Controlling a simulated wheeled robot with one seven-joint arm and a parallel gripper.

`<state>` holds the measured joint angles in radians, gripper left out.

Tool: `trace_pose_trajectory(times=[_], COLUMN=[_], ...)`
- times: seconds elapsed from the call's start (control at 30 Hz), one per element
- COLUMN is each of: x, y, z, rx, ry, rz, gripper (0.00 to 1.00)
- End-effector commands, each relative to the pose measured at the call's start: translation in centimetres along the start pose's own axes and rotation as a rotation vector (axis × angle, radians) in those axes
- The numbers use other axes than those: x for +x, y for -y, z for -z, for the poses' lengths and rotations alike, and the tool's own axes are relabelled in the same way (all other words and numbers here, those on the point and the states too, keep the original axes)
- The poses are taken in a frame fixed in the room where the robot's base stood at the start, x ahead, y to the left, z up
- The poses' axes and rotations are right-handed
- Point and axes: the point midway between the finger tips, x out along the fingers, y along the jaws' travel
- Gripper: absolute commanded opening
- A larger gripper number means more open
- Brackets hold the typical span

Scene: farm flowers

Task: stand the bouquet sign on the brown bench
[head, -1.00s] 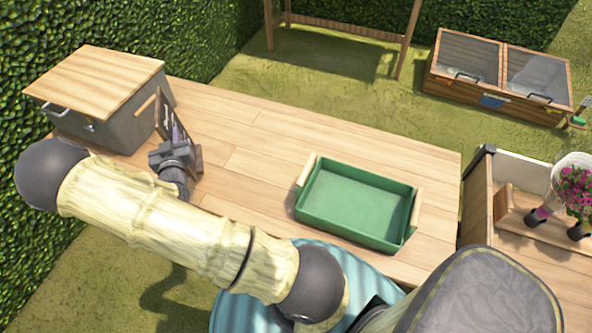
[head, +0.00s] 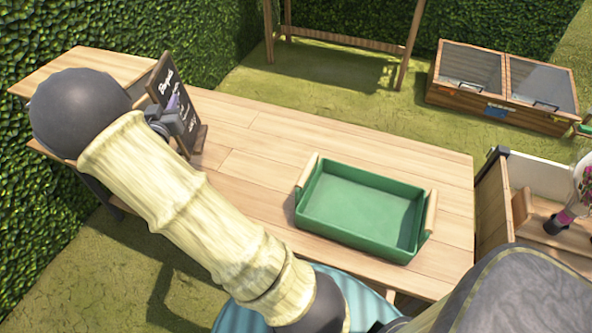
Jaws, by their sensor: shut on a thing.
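The bouquet sign (head: 182,104) is a dark chalkboard with pale writing, a purple drawing and a wooden frame and foot. It is near the left end of the long wooden bench (head: 260,130), leaning back slightly. My gripper (head: 172,122) is at the sign's lower left side and is shut on it. The fingertips are small and partly hidden by my wrist. I cannot tell whether the sign's foot touches the boards or hangs just above them.
A green tray (head: 362,207) with wooden handles sits empty on the bench. A wooden lid (head: 75,65) shows behind my arm at the far left. Bench boards between sign and tray are clear.

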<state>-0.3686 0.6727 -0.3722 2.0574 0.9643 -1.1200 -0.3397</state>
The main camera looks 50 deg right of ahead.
Motion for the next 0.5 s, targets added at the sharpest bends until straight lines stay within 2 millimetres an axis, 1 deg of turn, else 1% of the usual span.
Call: trace_pose_trajectory(times=[0.37,0.47,0.5], x=[0.0,-0.1,-0.1], y=[0.0,0.2,0.3], z=[0.0,-0.9,-1.6], rx=[0.0,-0.003,-0.004], ry=[-0.003,-0.002,-0.002], rz=[0.0,0.002,0.003], gripper=[0.0,0.0,0.0])
